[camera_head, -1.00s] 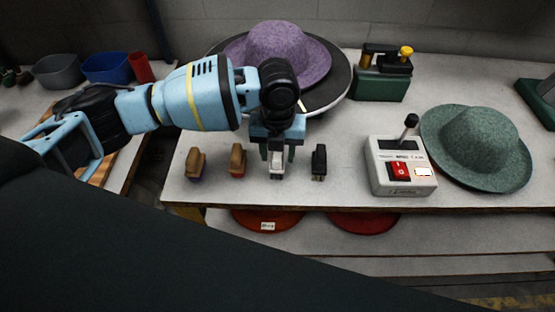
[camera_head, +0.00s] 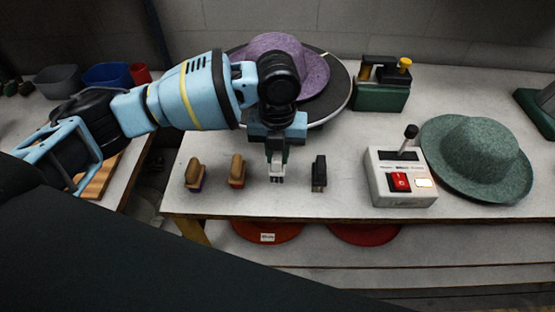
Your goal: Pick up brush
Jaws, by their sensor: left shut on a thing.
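Several small brushes stand in a row along the front of the table. One has a tan handle and dark purple bristles (camera_head: 194,175), one a tan handle and red bristles (camera_head: 237,171), and one is all black (camera_head: 319,173). My left gripper (camera_head: 277,166) points down in the gap between the red-bristled brush and the black brush. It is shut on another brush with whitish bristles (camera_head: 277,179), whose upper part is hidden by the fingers. I cannot tell whether this brush touches the table. My right gripper is out of view.
Behind my left gripper a purple hat (camera_head: 290,62) lies on a round dark plate (camera_head: 338,95). A white control box (camera_head: 400,180) with a lever and a green hat (camera_head: 478,160) are to the right. A green device (camera_head: 382,88) stands at the back. Orange-red discs (camera_head: 265,230) sit under the tabletop.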

